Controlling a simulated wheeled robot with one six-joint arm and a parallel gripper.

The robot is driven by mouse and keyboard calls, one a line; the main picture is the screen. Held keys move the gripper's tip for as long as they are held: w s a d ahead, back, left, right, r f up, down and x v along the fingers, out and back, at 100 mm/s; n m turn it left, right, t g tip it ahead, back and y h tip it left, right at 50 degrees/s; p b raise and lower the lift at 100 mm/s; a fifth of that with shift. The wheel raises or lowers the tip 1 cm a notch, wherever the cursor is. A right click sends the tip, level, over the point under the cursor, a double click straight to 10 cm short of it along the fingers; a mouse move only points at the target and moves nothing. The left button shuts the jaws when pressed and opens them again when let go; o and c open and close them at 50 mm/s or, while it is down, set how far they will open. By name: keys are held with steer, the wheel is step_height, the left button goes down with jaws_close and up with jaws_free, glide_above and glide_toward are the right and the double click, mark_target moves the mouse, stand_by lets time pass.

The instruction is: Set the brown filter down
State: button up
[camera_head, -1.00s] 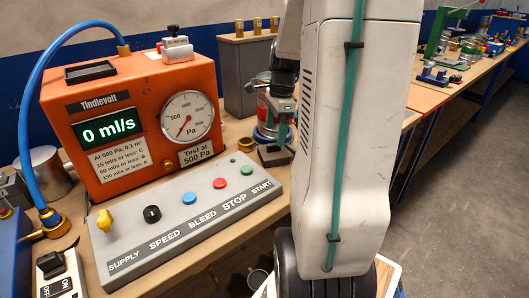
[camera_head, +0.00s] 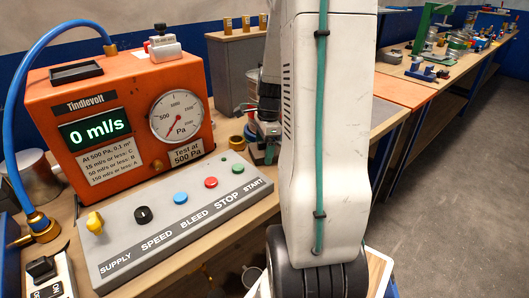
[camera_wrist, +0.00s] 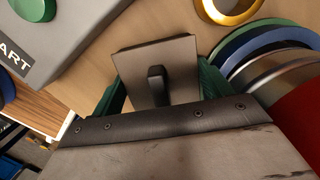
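A square grey-brown plate with a black upright handle, which may be the brown filter (camera_wrist: 132,62), shows in the wrist view. It appears to lie on the bench, though its contact is not clear. My gripper (camera_wrist: 158,88) has its green fingers spread wide on either side of the plate's near part, with the handle between them and apart from both. In the head view my gripper (camera_head: 266,150) is low over the bench, right of the grey control panel (camera_head: 172,222). My arm and gripper hide most of the plate there.
An orange flow tester (camera_head: 60,100) reading 0 ml/s stands behind the panel. A brass ring (camera_wrist: 232,8) lies close beyond the plate. A red cylinder (camera_wrist: 300,115) with blue and green rings stands close on the right in the wrist view. The panel's corner is close on the left.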

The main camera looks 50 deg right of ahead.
steer(key=shift+r, duration=0.1)
steer(key=shift+c, duration=0.4)
steer(key=shift+r, duration=0.55)
step_height(320, 180, up, 27)
steer(key=shift+f, duration=0.1)
